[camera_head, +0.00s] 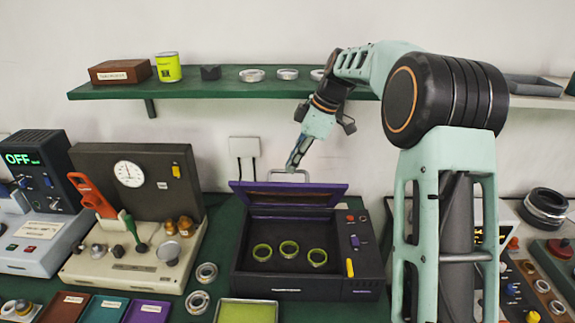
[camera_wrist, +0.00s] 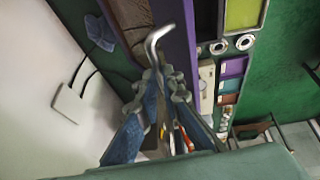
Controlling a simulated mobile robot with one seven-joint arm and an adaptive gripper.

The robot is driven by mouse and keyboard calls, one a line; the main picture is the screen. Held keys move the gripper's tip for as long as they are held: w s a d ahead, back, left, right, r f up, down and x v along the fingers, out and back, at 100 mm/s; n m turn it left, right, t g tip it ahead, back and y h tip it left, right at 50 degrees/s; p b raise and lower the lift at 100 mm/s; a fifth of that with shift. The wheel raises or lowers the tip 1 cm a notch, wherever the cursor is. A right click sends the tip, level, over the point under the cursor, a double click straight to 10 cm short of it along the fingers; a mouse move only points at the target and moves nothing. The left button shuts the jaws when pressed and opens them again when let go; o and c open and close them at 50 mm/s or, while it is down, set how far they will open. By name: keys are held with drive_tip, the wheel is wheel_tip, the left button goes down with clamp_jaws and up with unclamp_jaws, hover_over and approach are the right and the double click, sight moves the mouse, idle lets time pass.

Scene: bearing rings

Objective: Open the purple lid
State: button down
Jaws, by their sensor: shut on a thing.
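The purple lid (camera_head: 327,189) is raised at the back of a dark box (camera_head: 310,285). A metal bar handle (camera_head: 301,172) is on the lid's upper edge. My gripper (camera_head: 291,167) comes down from above and behind and is shut on this handle. In the wrist view the fingers (camera_wrist: 162,82) close around the bent grey handle (camera_wrist: 157,38), with the purple lid (camera_wrist: 179,40) beside it. The exact finger contact is partly hidden.
A green shelf (camera_head: 220,88) with small items runs along the wall above. A machine with a gauge (camera_head: 130,174) stands left of the box. A lime tray (camera_head: 246,311) and loose metal rings (camera_head: 198,301) lie in front. A wall socket (camera_head: 244,147) is behind.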

drive_tip(key=shift+w+d+f+p, duration=0.2)
drive_tip(key=shift+w+d+f, duration=0.05)
drive_tip(key=shift+w, duration=0.2)
drive_tip(key=shift+w+d+f+p, duration=0.2)
drive_tip(key=shift+w, duration=0.25)
drive_tip(key=c, duration=2.3)
unclamp_jaws()
drive_tip(key=shift+w+f, duration=0.1)
drive_tip(key=shift+w, duration=0.1)
drive_tip(key=shift+c, duration=0.2)
drive_tip(key=shift+o, duration=1.2)
drive_tip(key=shift+w+a+f, duration=0.1)
drive_tip(key=shift+w+f, duration=0.2)
drive_tip(key=shift+w, duration=0.3)
drive_tip(key=shift+o, duration=0.3)
drive_tip(key=shift+r, duration=0.15)
drive_tip(key=v, duration=1.2)
drive_tip(key=shift+s+r, duration=0.25)
drive_tip(key=shift+r, duration=0.05)
